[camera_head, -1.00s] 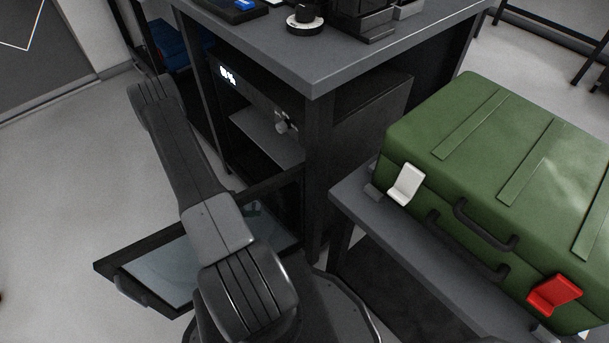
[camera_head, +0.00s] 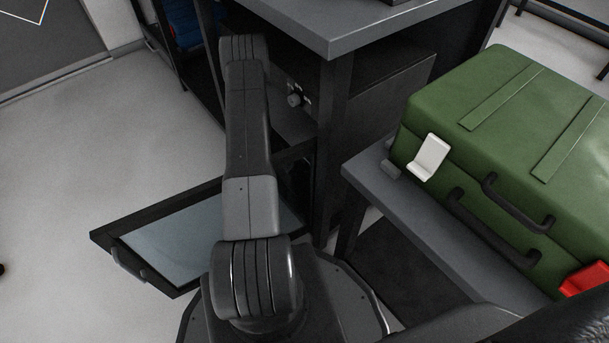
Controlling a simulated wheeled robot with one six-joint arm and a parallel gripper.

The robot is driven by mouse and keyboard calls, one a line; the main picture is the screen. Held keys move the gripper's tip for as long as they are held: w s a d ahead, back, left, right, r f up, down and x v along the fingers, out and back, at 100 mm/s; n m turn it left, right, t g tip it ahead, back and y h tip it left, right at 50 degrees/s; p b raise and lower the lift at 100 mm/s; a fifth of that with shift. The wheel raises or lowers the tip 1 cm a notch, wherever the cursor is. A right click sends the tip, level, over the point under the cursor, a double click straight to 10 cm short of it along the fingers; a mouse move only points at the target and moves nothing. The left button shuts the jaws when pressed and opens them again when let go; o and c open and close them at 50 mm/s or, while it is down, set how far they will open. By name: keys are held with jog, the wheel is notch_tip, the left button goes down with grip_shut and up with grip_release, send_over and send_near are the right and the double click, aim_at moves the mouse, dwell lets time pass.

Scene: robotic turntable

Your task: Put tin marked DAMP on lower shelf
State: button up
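No tin marked DAMP shows in the view. My gripper is not in view; only the grey links of my arm show, standing in front of the dark cabinet. A dark oven-like unit (camera_head: 355,118) sits under the counter, with its door (camera_head: 165,245) hanging open and low to the left. My arm hides most of its opening and inside. I cannot tell which surface is the lower shelf.
A green case (camera_head: 480,125) with white and red latches rests on a low grey bench (camera_head: 395,200) at the right. The counter corner (camera_head: 335,42) juts out above the unit. Blue items (camera_head: 183,22) sit at the back left. Floor at the left is clear.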

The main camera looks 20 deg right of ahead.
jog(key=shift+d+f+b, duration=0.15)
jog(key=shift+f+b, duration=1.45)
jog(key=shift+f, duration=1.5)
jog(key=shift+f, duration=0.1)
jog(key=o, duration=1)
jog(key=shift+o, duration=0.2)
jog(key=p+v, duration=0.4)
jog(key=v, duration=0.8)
